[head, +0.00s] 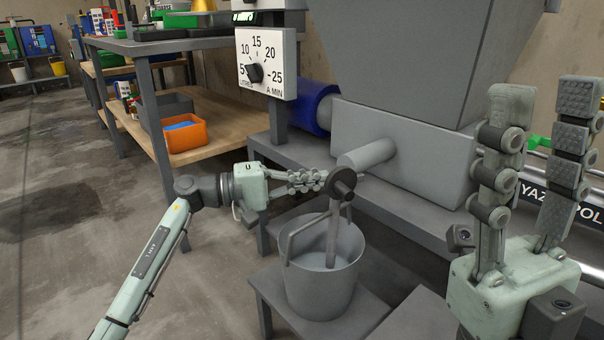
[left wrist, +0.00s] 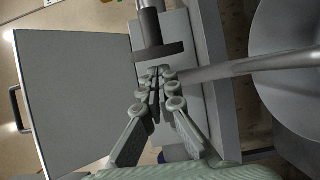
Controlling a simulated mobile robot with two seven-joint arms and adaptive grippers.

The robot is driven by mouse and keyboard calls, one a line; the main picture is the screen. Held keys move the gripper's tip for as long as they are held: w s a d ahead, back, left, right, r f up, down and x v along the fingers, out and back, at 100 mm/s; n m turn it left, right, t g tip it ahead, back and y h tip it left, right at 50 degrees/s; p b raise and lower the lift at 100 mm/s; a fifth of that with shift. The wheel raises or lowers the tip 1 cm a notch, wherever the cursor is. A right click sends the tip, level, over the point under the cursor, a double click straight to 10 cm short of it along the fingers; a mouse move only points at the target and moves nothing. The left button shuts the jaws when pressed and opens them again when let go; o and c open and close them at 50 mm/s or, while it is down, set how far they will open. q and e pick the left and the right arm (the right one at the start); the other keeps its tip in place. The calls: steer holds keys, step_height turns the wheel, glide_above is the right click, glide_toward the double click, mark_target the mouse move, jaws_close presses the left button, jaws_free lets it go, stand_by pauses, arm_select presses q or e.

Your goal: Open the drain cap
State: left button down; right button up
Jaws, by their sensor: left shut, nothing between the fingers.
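The drain cap (head: 342,184) is a dark round disc at the end of a short grey drain pipe (head: 368,154) on the machine. It also shows in the left wrist view (left wrist: 160,52). A grey rod-like shape (head: 333,235), either solid or a poured stream, runs from the cap down into a grey bucket (head: 322,280). My left gripper (head: 322,180) is shut and empty, its fingertips close beside the cap; I cannot tell whether they touch. The fingertips also show just below the disc in the left wrist view (left wrist: 160,72). My right gripper (head: 545,98) is open and empty, pointing up at the right.
The bucket stands on a low grey stand (head: 270,290) below the pipe. A large hopper (head: 410,60) rises above the machine. A dial panel (head: 266,62) hangs behind my left gripper. A shelf with an orange bin (head: 187,137) stands left. The floor at left is clear.

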arm_select(q)
steer(key=shift+s+d, duration=0.1)
steer(key=shift+s, duration=0.2)
steer(key=n+t, duration=0.1)
steer(key=s+n+t+y, duration=0.1)
steer(key=t, duration=0.1)
steer(key=shift+s+d, duration=0.3)
steer(key=shift+a, duration=0.1)
stand_by(0.3)
